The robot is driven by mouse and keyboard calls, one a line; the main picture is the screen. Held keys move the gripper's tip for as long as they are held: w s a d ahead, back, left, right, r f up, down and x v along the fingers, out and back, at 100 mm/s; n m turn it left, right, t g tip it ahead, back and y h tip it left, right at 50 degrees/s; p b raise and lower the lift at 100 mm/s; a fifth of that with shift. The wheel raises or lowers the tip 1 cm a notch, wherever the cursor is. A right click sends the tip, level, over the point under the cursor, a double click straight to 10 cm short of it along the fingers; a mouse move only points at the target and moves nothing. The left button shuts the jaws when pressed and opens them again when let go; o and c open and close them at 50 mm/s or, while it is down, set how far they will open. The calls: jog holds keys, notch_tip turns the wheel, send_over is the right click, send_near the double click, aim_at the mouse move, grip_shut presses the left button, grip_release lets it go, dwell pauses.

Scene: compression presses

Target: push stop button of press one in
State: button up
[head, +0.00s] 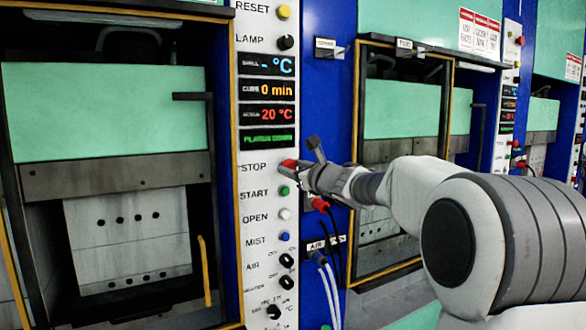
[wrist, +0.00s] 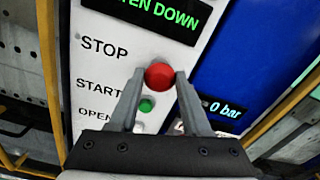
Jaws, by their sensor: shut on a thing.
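The red stop button (head: 288,163) of the near press sits on the white control panel (head: 256,215), beside the word STOP. It also shows in the wrist view (wrist: 158,77) as a round red cap. My gripper (head: 298,165) is at the button, with one finger on each side of it. In the wrist view my gripper (wrist: 160,73) is shut on the red button, its fingertips at the cap's left and right edges. The gripper partly hides the button in the head view. How far in the button sits cannot be told.
The green start button (head: 284,190) is just below, and in the wrist view it (wrist: 146,105) shows between my fingers. A white open button (head: 284,214) and blue mist button (head: 284,237) are lower. Hoses (head: 328,285) hang below my gripper. A second press (head: 400,108) stands right.

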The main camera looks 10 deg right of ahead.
grip_shut()
